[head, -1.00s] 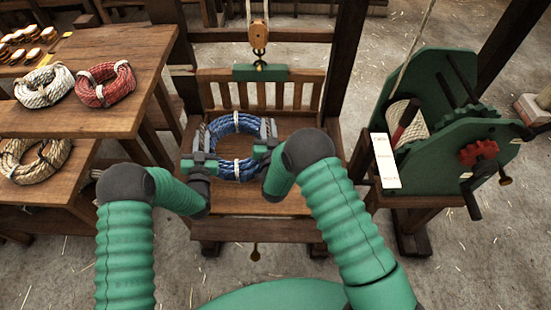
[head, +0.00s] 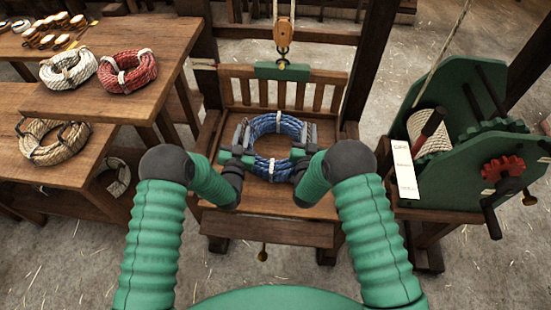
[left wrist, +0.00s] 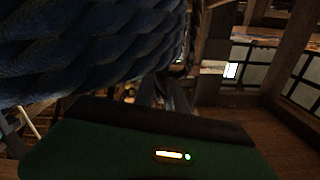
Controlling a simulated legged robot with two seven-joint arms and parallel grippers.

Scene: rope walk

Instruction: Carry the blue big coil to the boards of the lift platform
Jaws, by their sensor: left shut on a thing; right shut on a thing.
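The blue big coil (head: 272,168) is tied with white bands and held between my two grippers in the head view. Its near strands fill the upper left of the left wrist view (left wrist: 90,40). My left gripper (head: 240,138) is shut on the coil's left side. My right gripper (head: 309,140) is shut on its right side. The lift platform (head: 300,208) has wooden boards and a slatted back, and the coil is over its middle. I cannot tell whether the coil touches the boards.
A pulley hook (head: 284,35) hangs at the platform's green-capped back. A green winch (head: 455,165) with a crank stands at the right. Benches at the left carry a red coil (head: 128,70), a white coil (head: 68,69) and a tan coil (head: 53,142). Posts flank the platform.

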